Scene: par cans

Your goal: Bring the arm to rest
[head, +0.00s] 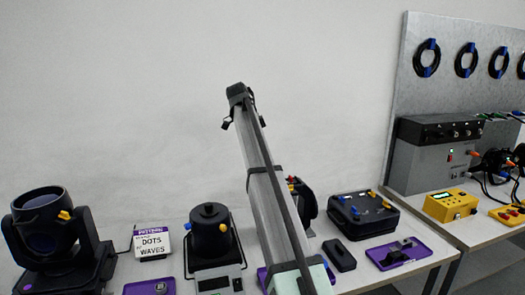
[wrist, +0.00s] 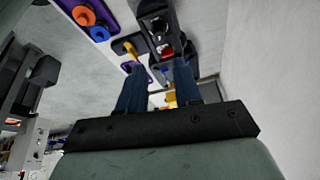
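In the wrist view my gripper (wrist: 158,72) shows as two dark blue fingers on a black bar above a grey-green body. The fingers stand apart with a clear gap between them, and nothing is held there. Workbench things show beyond and between the fingers, at a distance. In the head view a long grey bar with dark edges (head: 262,180) rises from the bottom middle against the wall, with a pale green part at its foot.
A black moving-head lamp (head: 42,225), a sign (head: 152,240), a black pot-like device (head: 210,235), a black case (head: 362,213) and a purple tray (head: 398,252) stand on the bench. A yellow box (head: 450,205) is on the right bench. The wall space above is open.

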